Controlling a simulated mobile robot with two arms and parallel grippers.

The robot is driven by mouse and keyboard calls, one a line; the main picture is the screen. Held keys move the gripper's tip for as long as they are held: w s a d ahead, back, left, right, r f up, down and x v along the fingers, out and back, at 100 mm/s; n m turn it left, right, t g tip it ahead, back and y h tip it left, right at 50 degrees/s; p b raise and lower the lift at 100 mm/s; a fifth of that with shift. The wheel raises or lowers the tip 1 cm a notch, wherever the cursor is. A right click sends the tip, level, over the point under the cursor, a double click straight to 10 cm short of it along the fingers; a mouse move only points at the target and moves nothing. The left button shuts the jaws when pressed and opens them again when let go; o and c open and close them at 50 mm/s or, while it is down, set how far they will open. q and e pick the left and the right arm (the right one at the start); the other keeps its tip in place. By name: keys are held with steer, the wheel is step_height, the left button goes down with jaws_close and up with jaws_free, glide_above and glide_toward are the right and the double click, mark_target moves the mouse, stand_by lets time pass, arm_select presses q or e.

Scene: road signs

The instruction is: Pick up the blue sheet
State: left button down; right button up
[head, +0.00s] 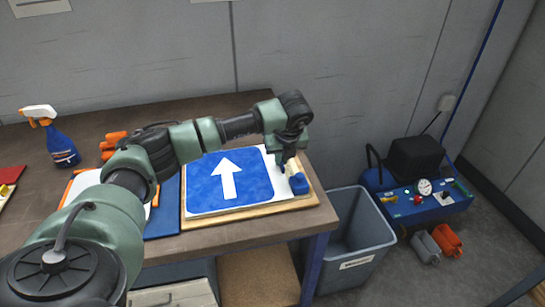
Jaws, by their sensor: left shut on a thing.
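The blue sheet (205,188) has rounded corners, a white arrow pointing up and a white border. It lies flat on a light wooden board (240,213) at the table's right end. My left arm reaches over from the left, and its gripper (284,167) points down at the sheet's right edge. The gripper is shut on that white edge; the fingertips are small and partly hidden. A small blue block (299,184) sits on the board just right of the fingertips. My right gripper is not in view.
A blue panel (162,221) lies left of the board, beside a white sheet partly under my arm. A spray bottle (60,143) and orange items (113,139) stand farther back. A grey bin (357,235) and blue compressor (418,192) are on the floor right of the table.

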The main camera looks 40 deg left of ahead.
arm_select(q)
step_height(320, 180, up, 23)
stand_by(0.9)
steer(key=shift+f, duration=0.2)
stand_by(0.3)
